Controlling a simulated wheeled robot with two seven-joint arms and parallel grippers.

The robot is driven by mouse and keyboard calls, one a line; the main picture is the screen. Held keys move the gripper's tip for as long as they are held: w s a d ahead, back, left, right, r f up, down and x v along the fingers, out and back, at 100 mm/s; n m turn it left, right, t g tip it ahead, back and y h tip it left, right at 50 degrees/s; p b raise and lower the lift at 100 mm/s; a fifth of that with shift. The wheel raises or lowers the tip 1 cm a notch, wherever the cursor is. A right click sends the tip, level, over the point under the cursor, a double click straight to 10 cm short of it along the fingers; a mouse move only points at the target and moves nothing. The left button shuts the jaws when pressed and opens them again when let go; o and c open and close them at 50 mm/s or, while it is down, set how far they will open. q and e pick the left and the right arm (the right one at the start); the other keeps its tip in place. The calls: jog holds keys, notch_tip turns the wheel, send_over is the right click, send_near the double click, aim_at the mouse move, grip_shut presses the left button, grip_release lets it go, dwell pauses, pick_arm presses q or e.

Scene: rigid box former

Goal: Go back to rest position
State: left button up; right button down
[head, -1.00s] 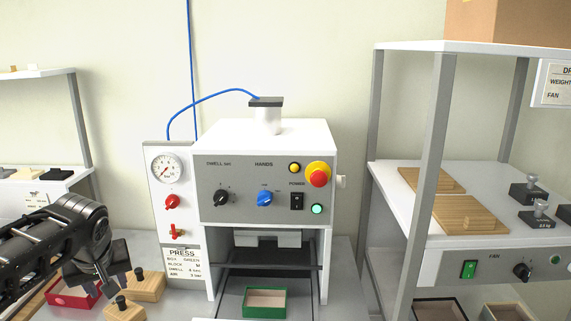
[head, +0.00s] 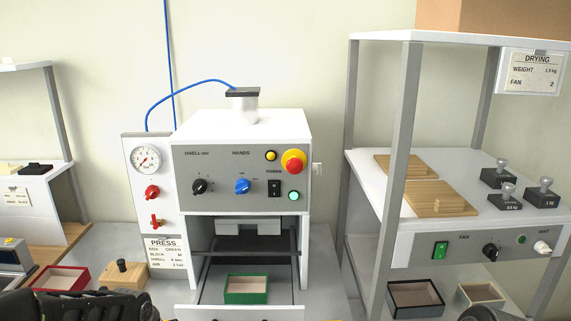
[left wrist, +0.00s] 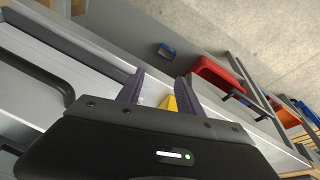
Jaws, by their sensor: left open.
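My left gripper (left wrist: 158,90) shows in the left wrist view with its two purple fingers apart and nothing seen between them. A yellow thing lies beyond the fingers in that view. In the head view my left arm (head: 75,305) is a dark shape along the bottom left edge, and its fingers cannot be made out there. The press (head: 240,165) stands in the middle, with a green box (head: 246,297) on its lower tray. My left arm is in front of and below the press, apart from its panel. My right gripper is not in view.
A red box (head: 62,280) and a wooden block (head: 124,275) sit left of the press. The drying shelf (head: 372,170) at the right holds wooden plates and dark weights. In the left wrist view, a red bin (left wrist: 215,75) stands beyond the fingers, near bare floor (left wrist: 220,25).

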pick_arm(q)
jog(key=s+d+f+g+h, duration=0.1)
jog(key=s+d+f, duration=0.2)
jog(key=f, duration=0.3)
jog(key=s+d+f+h, duration=0.1)
jog(key=s+d+f, duration=0.25)
jog(key=f, duration=0.25)
jog(key=s+d+f+g, duration=0.1)
jog(key=s+d+f, duration=0.2)
jog(key=s+f, duration=0.3)
jog(key=s+d+f+g+h, duration=0.1)
jog(key=s+d+f, duration=0.25)
jog(key=s, duration=0.45)
jog(key=s+d+f+g, duration=0.1)
jog(key=s+d+f, duration=0.35)
jog(key=s, duration=0.35)
jog(key=w+d+f+m+t+b, duration=0.1)
jog(key=w+d+f+b, duration=0.1)
jog(key=w+f+b, duration=0.2)
notch_tip(320, 180, down, 4)
jog(key=b, duration=0.6)
jog(key=shift+w+r+m, duration=0.15)
jog(key=shift+r+m, duration=0.05)
jog(key=shift+m, duration=0.2)
